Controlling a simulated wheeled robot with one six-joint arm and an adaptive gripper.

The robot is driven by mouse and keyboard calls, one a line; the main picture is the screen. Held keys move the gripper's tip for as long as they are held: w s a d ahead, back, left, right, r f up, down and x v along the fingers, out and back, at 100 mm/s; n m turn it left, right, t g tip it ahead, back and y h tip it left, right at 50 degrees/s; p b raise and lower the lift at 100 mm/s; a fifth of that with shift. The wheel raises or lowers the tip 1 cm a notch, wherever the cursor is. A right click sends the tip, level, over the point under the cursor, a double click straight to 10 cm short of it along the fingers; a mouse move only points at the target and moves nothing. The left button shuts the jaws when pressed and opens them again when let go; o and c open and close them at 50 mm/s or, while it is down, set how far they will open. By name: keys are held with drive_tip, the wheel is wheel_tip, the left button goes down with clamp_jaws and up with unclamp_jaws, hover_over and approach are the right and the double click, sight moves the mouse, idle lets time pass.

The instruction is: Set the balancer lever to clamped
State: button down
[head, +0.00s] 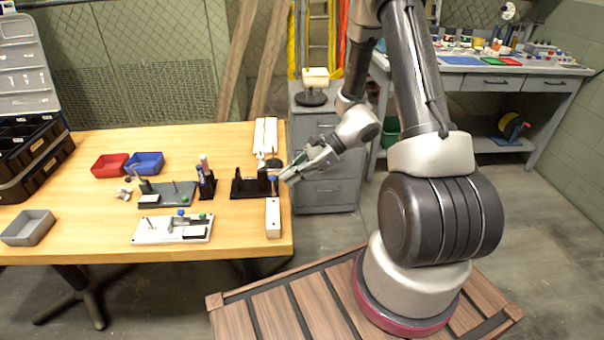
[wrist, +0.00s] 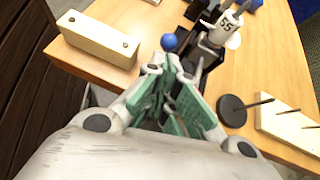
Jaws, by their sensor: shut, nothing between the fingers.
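The balancer (head: 248,188) is a black fixture near the table's right edge. In the wrist view its dark body (wrist: 207,55) is partly hidden behind my fingers and carries a white cylinder marked 55 (wrist: 224,28). A blue ball knob (wrist: 169,42), apparently the lever's end, shows just beyond my fingertips; in the head view it is a small blue spot (head: 272,178). My gripper (head: 287,177) is shut and empty, with its green-padded fingers (wrist: 172,68) together close beside the knob. I cannot tell whether they touch it. The lever's shaft is mostly hidden.
A pale block (wrist: 98,42) lies on the table near the right edge. A black round base with a rod (wrist: 236,110) and a white pegged piece (wrist: 290,122) stand on the balancer's other side. A white plate (head: 172,229) and a grey fixture (head: 166,194) lie further left.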

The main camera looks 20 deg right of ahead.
drive_tip(key=shift+a, duration=0.2)
idle(0.3)
drive_tip(key=shift+w+a+r+h, duration=0.1)
drive_tip(key=shift+a+r+h, duration=0.1)
drive_tip(key=shift+h, duration=0.1)
drive_tip(key=shift+a+r+h, duration=0.15)
drive_tip(key=shift+h, duration=0.15)
drive_tip(key=shift+w+a+r+g+h, duration=0.25)
drive_tip(key=shift+a+h, duration=0.25)
drive_tip(key=shift+h, duration=0.25)
drive_tip(key=shift+w+a+r+g+h, duration=0.1)
drive_tip(key=shift+a+r+g+h, duration=0.1)
drive_tip(key=shift+a+g+h, duration=0.4)
drive_tip(key=shift+w+a+r+t, duration=0.1)
drive_tip(key=shift+w+a+t, duration=0.15)
drive_tip(key=shift+a, duration=0.3)
drive_tip(key=shift+r, duration=0.2)
drive_tip(key=shift+r, duration=0.6)
